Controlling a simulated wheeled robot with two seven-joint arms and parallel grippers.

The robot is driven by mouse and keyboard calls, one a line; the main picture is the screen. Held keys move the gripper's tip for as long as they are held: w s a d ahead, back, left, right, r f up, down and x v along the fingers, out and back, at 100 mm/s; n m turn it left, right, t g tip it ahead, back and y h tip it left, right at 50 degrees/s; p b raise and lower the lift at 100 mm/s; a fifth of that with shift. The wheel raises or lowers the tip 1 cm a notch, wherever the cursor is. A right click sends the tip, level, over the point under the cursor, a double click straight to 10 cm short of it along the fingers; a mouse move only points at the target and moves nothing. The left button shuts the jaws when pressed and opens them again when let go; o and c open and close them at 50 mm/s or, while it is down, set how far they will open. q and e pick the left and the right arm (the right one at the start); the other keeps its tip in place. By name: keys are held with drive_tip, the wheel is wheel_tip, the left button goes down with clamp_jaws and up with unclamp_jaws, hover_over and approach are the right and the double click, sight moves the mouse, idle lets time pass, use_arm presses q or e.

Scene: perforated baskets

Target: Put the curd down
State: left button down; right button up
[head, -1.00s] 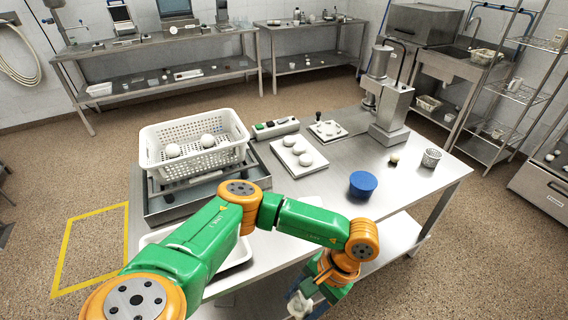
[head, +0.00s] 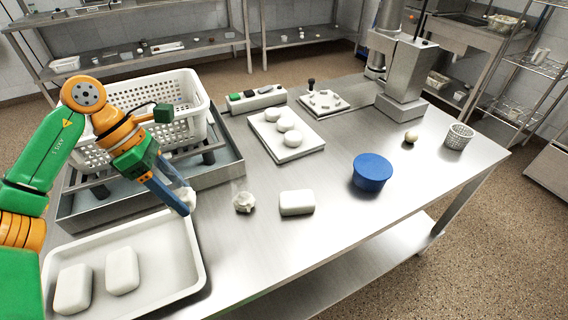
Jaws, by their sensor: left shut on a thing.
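My left gripper (head: 184,200) comes in from the left, pointing down over the near right edge of the basket stand. It is shut on a small white lump, the curd (head: 189,194), which shows between and beside the fingertips and is partly hidden by them. It is held near the tray's far edge; I cannot tell how high above the table it is. The white perforated basket (head: 196,92) stands behind the gripper, with its inside partly hidden by my arm. My right gripper is not in view.
A white tray (head: 190,262) holds two white blocks. A crumpled white piece (head: 243,202), a white block (head: 297,203) and a blue tub (head: 372,172) stand on the steel table. A white board (head: 292,151) holds round white pieces. The table's front right is clear.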

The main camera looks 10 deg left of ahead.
use_arm(q)
drive_tip(key=shift+d+f+n, duration=0.2)
drive_tip(key=shift+d+n, duration=0.1)
drive_tip(key=shift+d, duration=0.05)
drive_tip(key=d+f+p, duration=0.1)
drive_tip(key=d+f, duration=0.2)
drive_tip(key=d, duration=0.1)
drive_tip(key=s+d+f, duration=0.1)
drive_tip(key=d+f, duration=0.2)
drive_tip(key=d, duration=0.1)
drive_tip(key=s+d+f+p, duration=0.1)
drive_tip(key=d+f, duration=0.2)
drive_tip(key=d, duration=0.1)
drive_tip(key=shift+d+p, duration=0.3)
wheel_tip(320, 180, down, 3)
drive_tip(key=shift+d+f, duration=0.15)
drive_tip(key=shift+f, duration=0.3)
drive_tip(key=shift+c, duration=0.7)
unclamp_jaws()
drive_tip(key=shift+r, duration=0.1)
drive_tip(key=shift+w+r, duration=0.1)
drive_tip(key=v, duration=1.2)
drive_tip(key=shift+b, duration=0.3)
